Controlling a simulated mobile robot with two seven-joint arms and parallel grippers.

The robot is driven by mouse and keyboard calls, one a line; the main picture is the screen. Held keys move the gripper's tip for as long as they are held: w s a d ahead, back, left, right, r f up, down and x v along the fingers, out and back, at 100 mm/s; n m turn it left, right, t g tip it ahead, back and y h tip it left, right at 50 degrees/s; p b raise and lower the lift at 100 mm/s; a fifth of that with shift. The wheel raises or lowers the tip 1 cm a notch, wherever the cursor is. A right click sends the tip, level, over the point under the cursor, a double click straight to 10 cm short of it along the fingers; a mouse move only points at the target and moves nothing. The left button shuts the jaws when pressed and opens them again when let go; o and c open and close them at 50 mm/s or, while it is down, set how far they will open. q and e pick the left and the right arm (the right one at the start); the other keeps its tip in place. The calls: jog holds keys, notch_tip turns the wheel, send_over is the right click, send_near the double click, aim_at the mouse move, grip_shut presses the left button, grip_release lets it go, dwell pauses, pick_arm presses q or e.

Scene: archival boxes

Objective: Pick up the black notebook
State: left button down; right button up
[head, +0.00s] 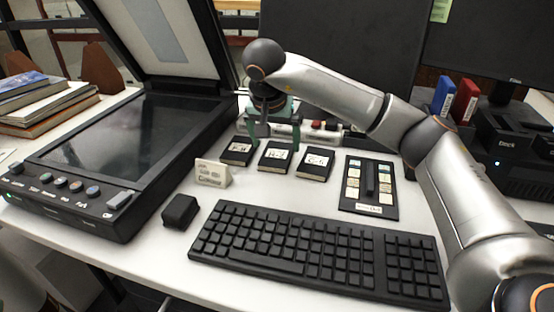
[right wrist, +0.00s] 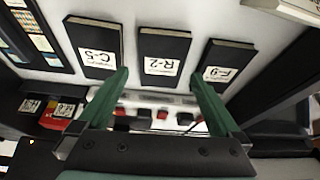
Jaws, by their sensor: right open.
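Three black notebooks with white labels lie in a row on the white desk. From left to right in the head view they are F-9 (head: 237,151), R-2 (head: 275,156) and C-5 (head: 314,164). The right wrist view shows them in reverse order: C-5 (right wrist: 95,45), R-2 (right wrist: 164,50) and F-9 (right wrist: 225,60). My right gripper (head: 275,145) is open and empty above the far side of the row. In the right wrist view its green fingers (right wrist: 158,76) straddle the line of the R-2 notebook, apart from it. My left gripper is not in view.
A keyboard (head: 315,250), a small black box (head: 180,211) and a white sign (head: 212,173) stand in front. A black panel (head: 369,187) lies right. A scanner (head: 125,145) with raised lid is left. A strip with red buttons (head: 318,127) is behind the notebooks.

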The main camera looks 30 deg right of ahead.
aim_at(277, 154)
jog(key=b+x, duration=0.1)
jog(key=x, duration=0.3)
jog(key=shift+w+f, duration=0.15)
jog(key=c, duration=1.2)
